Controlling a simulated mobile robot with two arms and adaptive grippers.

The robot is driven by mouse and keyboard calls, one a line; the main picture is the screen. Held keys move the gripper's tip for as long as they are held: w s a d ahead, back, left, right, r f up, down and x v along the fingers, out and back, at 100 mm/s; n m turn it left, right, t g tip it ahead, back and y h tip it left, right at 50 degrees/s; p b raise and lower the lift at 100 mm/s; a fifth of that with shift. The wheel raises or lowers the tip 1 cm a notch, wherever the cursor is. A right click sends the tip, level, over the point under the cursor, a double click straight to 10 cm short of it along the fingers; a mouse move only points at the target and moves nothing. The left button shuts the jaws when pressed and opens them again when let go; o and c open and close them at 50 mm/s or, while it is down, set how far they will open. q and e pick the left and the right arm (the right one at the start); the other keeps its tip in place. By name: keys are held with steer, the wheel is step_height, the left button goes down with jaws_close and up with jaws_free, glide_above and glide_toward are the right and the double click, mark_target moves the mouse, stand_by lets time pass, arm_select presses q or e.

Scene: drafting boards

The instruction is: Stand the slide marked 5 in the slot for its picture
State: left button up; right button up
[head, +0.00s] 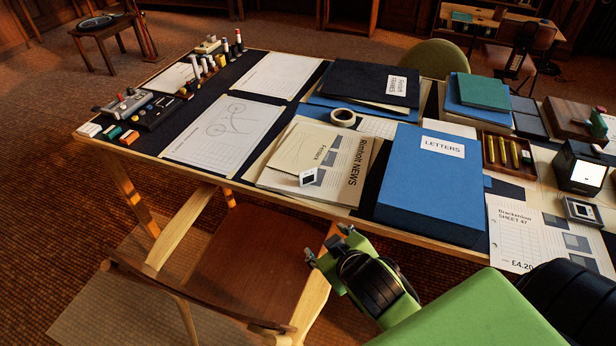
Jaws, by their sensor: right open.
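A small white-framed slide with a dark picture (308,177) is on the papers near the table's front edge. I cannot read a number on it. My right gripper (328,246) is open and empty, in front of the table edge and apart from the slide. No slot that I can name for sure shows. A small grey framed piece (581,211) lies at the right, and a black box with a lit white face (580,165) stands behind it. My left gripper is out of view.
A newspaper (345,185) and cream envelope (295,146) lie around the slide. A blue LETTERS box (405,205) stands to their right. A tape roll (343,117) lies behind. A wooden chair (235,260) stands below the front edge.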

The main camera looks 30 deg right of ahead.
steer(key=w+a+r+n+t+y, duration=0.3)
steer(key=w+r+t, duration=0.35)
steer(key=r, duration=0.55)
steer(key=w+a+r+n+t, duration=0.2)
steer(key=w+r+n+t, duration=0.3)
steer(key=w+r, duration=0.5)
steer(key=s+a+r+n+g+y, duration=0.2)
steer(key=a+r+n+g+y, duration=0.2)
steer(key=a+n+y, duration=0.55)
steer(key=s+a+r+n+g+y, duration=0.25)
steer(key=a+n+g+y, duration=0.35)
steer(key=n, duration=0.6)
steer(key=n+g+h, duration=0.4)
steer(key=g+h, duration=0.2)
steer(key=h, duration=1)
glide_toward(308, 171)
steer(key=shift+g+h, duration=0.25)
steer(key=x, duration=0.3)
steer(key=p+x, duration=0.1)
steer(key=x, duration=0.2)
steer(key=shift+w+a, duration=0.1)
steer(key=shift+w, duration=0.15)
steer(key=p+x, duration=0.1)
steer(key=x, duration=0.3)
steer(key=shift+w+f, duration=0.1)
steer(key=c, duration=0.9)
